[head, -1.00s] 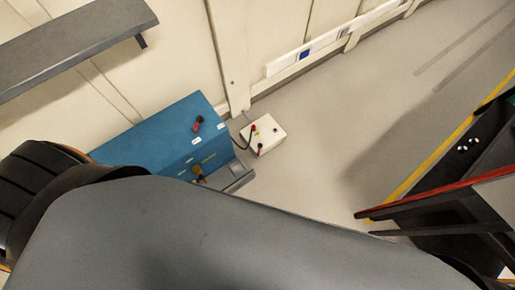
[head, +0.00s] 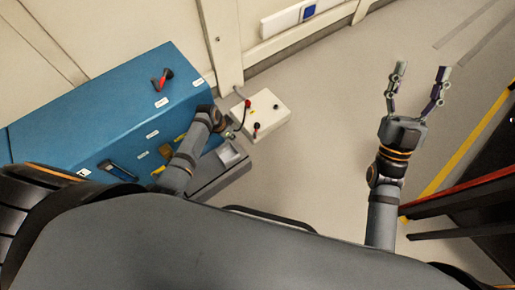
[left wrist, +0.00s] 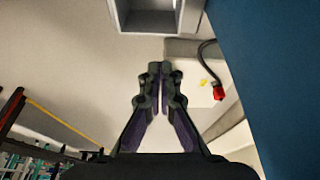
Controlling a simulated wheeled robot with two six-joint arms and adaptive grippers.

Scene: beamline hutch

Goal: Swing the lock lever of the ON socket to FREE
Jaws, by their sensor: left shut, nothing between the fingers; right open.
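A white box (head: 258,117) stands on the floor beside the blue cabinet (head: 125,105). It carries a red plug (head: 248,103) with a black cable, a dark knob with some red (head: 256,127) and a small yellow mark. I cannot make out which part is the ON socket's lock lever, nor read any label. My left gripper (head: 229,131) is close to the cabinet's front and the box's left side, partly hidden by its own wrist. In the left wrist view its fingers (left wrist: 160,68) are together and empty, with the red plug (left wrist: 218,93) to their right. My right gripper (head: 418,78) is open and empty over the floor.
A red-and-black handle (head: 162,79) sits on the cabinet's top. A grey open tray (head: 222,178) lies in front of the cabinet, below my left gripper in the head view. A dark red-edged structure (head: 460,200) stands at the right. The floor between is clear.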

